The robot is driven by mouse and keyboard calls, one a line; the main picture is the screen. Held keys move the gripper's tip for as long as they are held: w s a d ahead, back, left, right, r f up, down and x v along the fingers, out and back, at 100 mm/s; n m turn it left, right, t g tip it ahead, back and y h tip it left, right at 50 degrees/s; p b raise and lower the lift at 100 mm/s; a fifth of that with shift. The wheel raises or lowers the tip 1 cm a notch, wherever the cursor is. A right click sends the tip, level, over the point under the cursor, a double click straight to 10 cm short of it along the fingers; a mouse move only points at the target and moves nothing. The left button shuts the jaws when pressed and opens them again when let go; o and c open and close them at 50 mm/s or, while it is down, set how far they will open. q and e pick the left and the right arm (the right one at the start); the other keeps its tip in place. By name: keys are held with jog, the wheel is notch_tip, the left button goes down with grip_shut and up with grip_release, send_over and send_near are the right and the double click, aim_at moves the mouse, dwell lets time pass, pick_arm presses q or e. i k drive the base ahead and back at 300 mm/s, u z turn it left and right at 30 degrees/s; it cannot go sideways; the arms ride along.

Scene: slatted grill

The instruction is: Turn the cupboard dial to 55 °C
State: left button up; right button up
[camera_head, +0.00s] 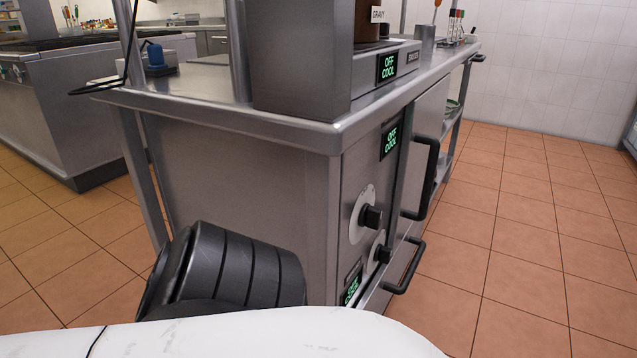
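The steel cupboard (240,195) stands in the middle, its control side turned to the right. On that side an upper black dial (371,217) sits on a pale round plate, and a lower black dial (382,254) sits below it to the right. Its temperature marks are too small to read. A green-lit display (390,139) above the dials reads "OFF COOL". A lower display (352,285) is partly hidden by my white arm. Neither gripper shows; only parts of my own body fill the bottom.
A black door handle (426,180) and a lower handle (406,267) jut out beside the dials. A unit on the counter has another "OFF COOL" display (387,67). The tiled floor (520,240) to the right is clear.

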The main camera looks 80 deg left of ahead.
aim_at(369, 216)
jog(key=u, duration=2.15)
jog(key=k, duration=0.5)
jog(key=z, duration=0.55)
jog(key=i, duration=0.65)
jog(key=u, duration=1.65)
